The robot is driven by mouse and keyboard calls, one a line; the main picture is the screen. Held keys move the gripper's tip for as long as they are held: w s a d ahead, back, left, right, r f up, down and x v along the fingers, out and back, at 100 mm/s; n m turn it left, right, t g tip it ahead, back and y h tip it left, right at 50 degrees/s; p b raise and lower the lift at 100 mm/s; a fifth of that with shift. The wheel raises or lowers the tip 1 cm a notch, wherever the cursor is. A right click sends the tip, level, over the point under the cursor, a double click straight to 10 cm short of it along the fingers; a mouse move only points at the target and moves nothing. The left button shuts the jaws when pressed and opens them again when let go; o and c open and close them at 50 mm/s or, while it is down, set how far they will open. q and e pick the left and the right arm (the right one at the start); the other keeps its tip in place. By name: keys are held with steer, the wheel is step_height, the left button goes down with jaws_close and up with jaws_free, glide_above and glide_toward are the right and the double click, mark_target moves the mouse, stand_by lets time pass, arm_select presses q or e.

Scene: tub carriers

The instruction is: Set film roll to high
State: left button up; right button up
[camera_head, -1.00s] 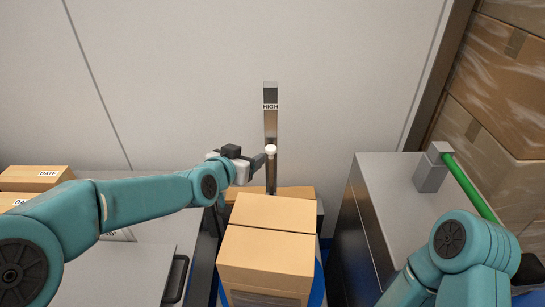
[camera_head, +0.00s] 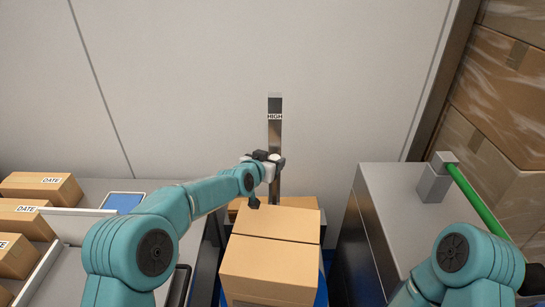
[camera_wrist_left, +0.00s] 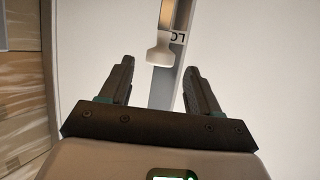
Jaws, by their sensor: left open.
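An upright metal post (camera_head: 275,135) stands against the back wall with a HIGH label (camera_head: 275,117) near its top. A white knob (camera_head: 278,158), seemingly the film roll's, sits on the post below that label. In the left wrist view the white knob (camera_wrist_left: 160,54) shows on a pale stem, beside a partly hidden label, upside down, seemingly starting LO. My left gripper (camera_head: 272,172) is at the knob's height in the head view. In the wrist view its two fingers (camera_wrist_left: 160,84) are spread, with the knob lined up between and beyond their tips. My right gripper is out of view.
Cardboard boxes (camera_head: 272,255) stand in front of the post, under my left forearm. A grey cabinet (camera_head: 395,220) with a green bar (camera_head: 473,190) is at right. Boxes labelled DATE (camera_head: 40,187) lie at left. Wrapped boxes (camera_head: 505,95) are stacked far right.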

arm_select(q)
steer(key=shift+x, duration=1.35)
jaws_close()
step_height(320, 180, up, 16)
steer(key=p, duration=1.5)
steer(key=shift+w, duration=0.1)
steer(key=shift+c, duration=0.7)
jaws_free()
steer(key=shift+r, duration=0.1)
steer(key=shift+o, duration=0.7)
